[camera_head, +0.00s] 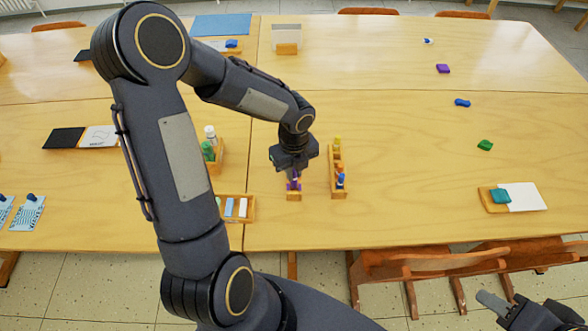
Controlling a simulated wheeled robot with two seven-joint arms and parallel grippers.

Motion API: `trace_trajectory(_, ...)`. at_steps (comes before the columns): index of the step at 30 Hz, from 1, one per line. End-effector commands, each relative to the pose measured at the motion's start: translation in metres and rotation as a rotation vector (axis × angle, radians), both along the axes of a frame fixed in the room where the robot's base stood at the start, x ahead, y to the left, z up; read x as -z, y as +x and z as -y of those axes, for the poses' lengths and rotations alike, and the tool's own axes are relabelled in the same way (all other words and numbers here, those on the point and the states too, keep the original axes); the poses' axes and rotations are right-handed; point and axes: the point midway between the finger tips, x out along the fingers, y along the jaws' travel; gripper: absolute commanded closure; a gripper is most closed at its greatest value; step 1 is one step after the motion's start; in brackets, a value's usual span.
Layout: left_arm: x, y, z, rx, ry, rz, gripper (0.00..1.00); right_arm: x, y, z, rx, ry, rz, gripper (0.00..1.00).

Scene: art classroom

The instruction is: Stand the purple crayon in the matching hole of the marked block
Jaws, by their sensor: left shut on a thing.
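My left gripper (294,173) points down over the front middle of the table. It is shut on the purple crayon (294,184), which looks upright and is partly hidden by the fingers. Directly below is a small wooden piece (293,197); I cannot tell whether the crayon's lower end is in it or just in front of or above it. Just to the right stands a long wooden block (333,180) with yellow, orange and blue pieces in it. I cannot make out its hole marks. My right gripper (494,304) is partly in view at the bottom right, its opening unclear.
A wooden tray (251,209) with pale sticks and a holder (216,164) with bottles stand left of the gripper. Chairs (430,265) are at the front edge. The table right of the long block is mostly clear, with small coloured items farther right.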

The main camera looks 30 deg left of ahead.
Motion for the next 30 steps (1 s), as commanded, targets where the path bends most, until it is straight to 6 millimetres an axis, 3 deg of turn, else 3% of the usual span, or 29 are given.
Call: trace_trajectory(30, 0.0095, 0.0, 0.0001, 0.0, 0.0, 0.0, 1.0, 0.0053, 0.0, 0.0, 0.0, 0.0, 0.0, 0.64)
